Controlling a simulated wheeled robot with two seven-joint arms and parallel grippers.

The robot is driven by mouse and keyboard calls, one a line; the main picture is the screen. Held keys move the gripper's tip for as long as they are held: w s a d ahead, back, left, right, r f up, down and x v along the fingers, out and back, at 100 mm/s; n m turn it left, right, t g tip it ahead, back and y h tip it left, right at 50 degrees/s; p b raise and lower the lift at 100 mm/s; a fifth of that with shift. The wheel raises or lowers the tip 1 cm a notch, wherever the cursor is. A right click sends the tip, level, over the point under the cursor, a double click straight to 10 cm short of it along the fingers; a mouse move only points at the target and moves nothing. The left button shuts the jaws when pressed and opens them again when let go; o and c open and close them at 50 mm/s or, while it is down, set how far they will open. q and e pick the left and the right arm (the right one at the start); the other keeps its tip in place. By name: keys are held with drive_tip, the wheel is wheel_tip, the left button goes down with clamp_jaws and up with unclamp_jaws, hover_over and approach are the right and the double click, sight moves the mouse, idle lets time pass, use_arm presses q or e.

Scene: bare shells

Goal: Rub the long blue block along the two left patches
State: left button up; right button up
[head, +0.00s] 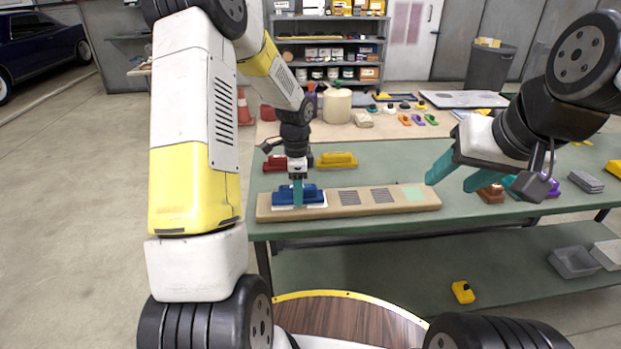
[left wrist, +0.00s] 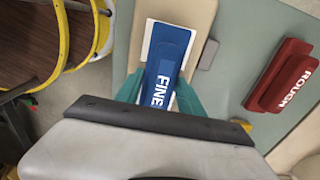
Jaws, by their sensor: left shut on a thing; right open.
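The long blue block (head: 311,192), labelled FINE in the left wrist view (left wrist: 165,60), lies at the left end of a tan board (head: 336,209). My left gripper (head: 297,193) is shut on it from above, its teal fingers on both sides in the left wrist view (left wrist: 160,95). A white patch (head: 318,206) shows around the block's edges; the block covers most of it. To its right on the board are two grey striped patches (head: 349,198) (head: 382,195) and a pale green patch (head: 412,194). My right gripper (head: 452,180) is open and empty beyond the board's right end.
A red block (head: 273,164), labelled ROUGH in the left wrist view (left wrist: 284,75), and a yellow block (head: 337,161) sit behind the board on the green table (head: 380,162). Brown, teal and purple things stand near my right gripper. The board right of the blue block is clear.

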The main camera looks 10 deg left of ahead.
use_arm(q)
drive_tip(key=shift+s+a, duration=0.2)
drive_tip(key=shift+a, duration=0.3)
drive_tip(key=shift+w+d, duration=0.2)
drive_tip(key=shift+d, duration=0.55)
drive_tip(key=shift+w+d, duration=0.2)
drive_tip(key=shift+d, duration=0.55)
drive_tip(key=shift+s+a, duration=0.15)
drive_tip(key=shift+a, duration=0.65)
drive_tip(key=shift+s+a, duration=0.2)
drive_tip(key=shift+a, duration=0.55)
drive_tip(key=shift+w+d+f, duration=0.1)
drive_tip(key=shift+w+d, duration=0.05)
drive_tip(key=shift+d, duration=0.65)
drive_tip(key=shift+w+d, duration=0.15)
drive_tip(key=shift+d, duration=0.65)
drive_tip(key=shift+s+a, duration=0.2)
drive_tip(key=shift+a, duration=0.6)
drive_tip(key=shift+s+a, duration=0.15)
drive_tip(key=shift+a, duration=0.65)
drive_tip(key=shift+w+d, duration=0.2)
drive_tip(key=shift+d, duration=0.55)
